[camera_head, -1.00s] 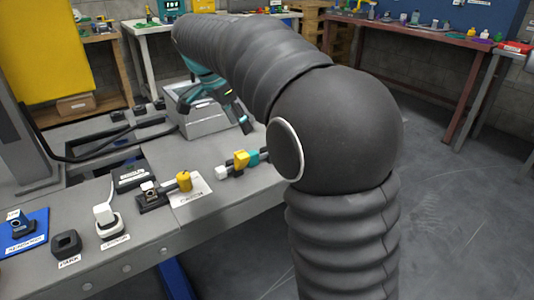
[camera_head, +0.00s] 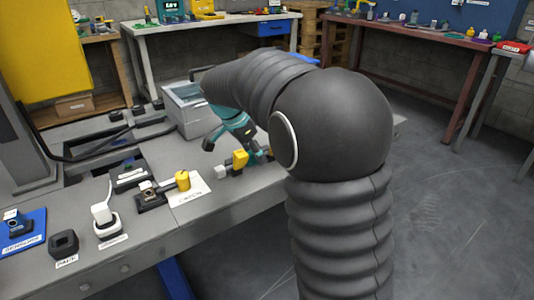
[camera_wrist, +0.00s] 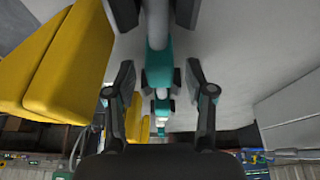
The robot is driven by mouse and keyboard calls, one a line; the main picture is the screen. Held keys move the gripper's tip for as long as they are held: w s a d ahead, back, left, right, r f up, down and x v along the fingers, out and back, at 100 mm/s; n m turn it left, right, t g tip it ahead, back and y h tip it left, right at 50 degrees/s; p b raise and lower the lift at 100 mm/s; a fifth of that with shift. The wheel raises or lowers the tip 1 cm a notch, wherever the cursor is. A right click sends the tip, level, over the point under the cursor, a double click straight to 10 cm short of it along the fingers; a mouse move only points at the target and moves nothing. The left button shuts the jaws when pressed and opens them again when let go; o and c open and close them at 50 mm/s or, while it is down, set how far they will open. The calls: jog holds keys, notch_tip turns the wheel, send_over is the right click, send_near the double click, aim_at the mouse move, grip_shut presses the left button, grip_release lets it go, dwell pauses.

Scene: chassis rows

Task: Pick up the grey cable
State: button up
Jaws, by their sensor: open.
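My gripper (camera_head: 236,145) is open and reaches down over the bench beside a small group of white, yellow and teal parts. In the wrist view my gripper (camera_wrist: 159,98) has a finger on each side of a slim grey and teal piece (camera_wrist: 158,58). This piece lies between the fingers, with no clear contact on either side. It may be the grey cable's end, but I cannot tell for sure. A yellow block (camera_wrist: 78,65) stands large to the left of the fingers. In the head view the yellow block (camera_head: 240,159) is close to my gripper.
A grey bin (camera_head: 184,112) stands behind my gripper. To the left are a yellow-ended connector on a white card (camera_head: 192,198), a white plug (camera_head: 103,213), a black block (camera_head: 64,243) and a blue mat (camera_head: 38,222). Black cabling (camera_head: 95,152) runs along the back left.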

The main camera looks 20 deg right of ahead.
jog(key=shift+f, duration=0.15)
grip_shut()
notch_tip(320, 180, up, 16)
jog(key=p, duration=0.2)
dwell(1.1)
